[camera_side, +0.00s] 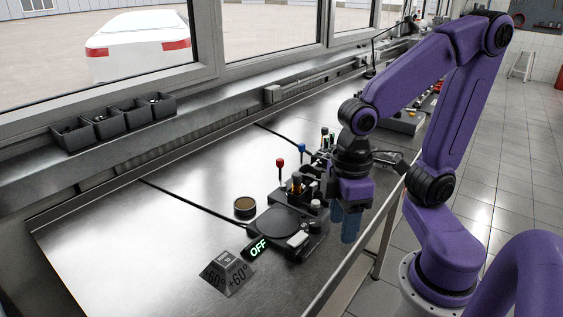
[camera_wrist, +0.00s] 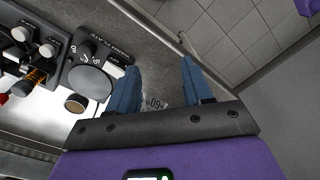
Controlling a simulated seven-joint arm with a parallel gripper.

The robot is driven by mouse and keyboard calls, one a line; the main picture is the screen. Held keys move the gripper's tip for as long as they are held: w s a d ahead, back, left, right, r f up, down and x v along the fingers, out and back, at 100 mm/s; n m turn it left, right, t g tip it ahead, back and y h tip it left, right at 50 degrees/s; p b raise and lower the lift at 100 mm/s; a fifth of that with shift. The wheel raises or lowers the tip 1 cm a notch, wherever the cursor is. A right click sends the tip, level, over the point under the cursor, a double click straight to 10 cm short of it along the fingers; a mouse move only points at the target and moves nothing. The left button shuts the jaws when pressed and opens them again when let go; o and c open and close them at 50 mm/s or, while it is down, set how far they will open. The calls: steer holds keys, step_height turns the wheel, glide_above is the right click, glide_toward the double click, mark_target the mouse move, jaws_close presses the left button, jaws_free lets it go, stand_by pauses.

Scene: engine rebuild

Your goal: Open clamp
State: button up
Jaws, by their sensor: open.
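My gripper (camera_side: 348,222) has blue fingers and hangs at the bench's front edge, right of the dark fixture. The wrist view shows its fingers (camera_wrist: 159,68) apart with nothing between them. The fixture has a round dark plate (camera_side: 280,222), also in the wrist view (camera_wrist: 90,82), and a lit "OFF" sign (camera_side: 258,247). Behind the plate stand a red-knobbed lever (camera_side: 280,163), a blue-knobbed lever (camera_side: 302,148) and a small part with an amber section (camera_side: 297,186). I cannot tell which part is the clamp, or its state. My gripper touches none of these.
A brown-topped round part (camera_side: 244,207) lies left of the plate. Several black bins (camera_side: 105,122) sit on the back ledge. The bench's left part (camera_side: 120,235) is clear.

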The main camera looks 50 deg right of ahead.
steer(key=w+r+m, duration=0.3)
steer(key=w+m, duration=0.5)
steer(key=w, duration=0.3)
step_height(320, 180, up, 5)
steer(key=m+y, duration=0.3)
steer(key=m, duration=1.2)
glide_above(280, 159)
steer(key=s+a, duration=0.4)
steer(key=a, duration=0.2)
steer(key=w+d+m+t+y, duration=0.1)
steer(key=w+d+m, duration=0.1)
steer(key=d+m, duration=0.8)
steer(key=a+f+n, duration=0.1)
steer(key=f, duration=0.4)
steer(key=w+a+f+n, duration=0.1)
steer(key=f, duration=0.4)
steer(key=a+f, duration=0.1)
steer(key=f, duration=0.4)
steer(key=shift+w+a+f+n, duration=0.15)
steer(key=shift+w+a+n, duration=0.1)
steer(key=shift+w+n, duration=0.15)
jaws_close()
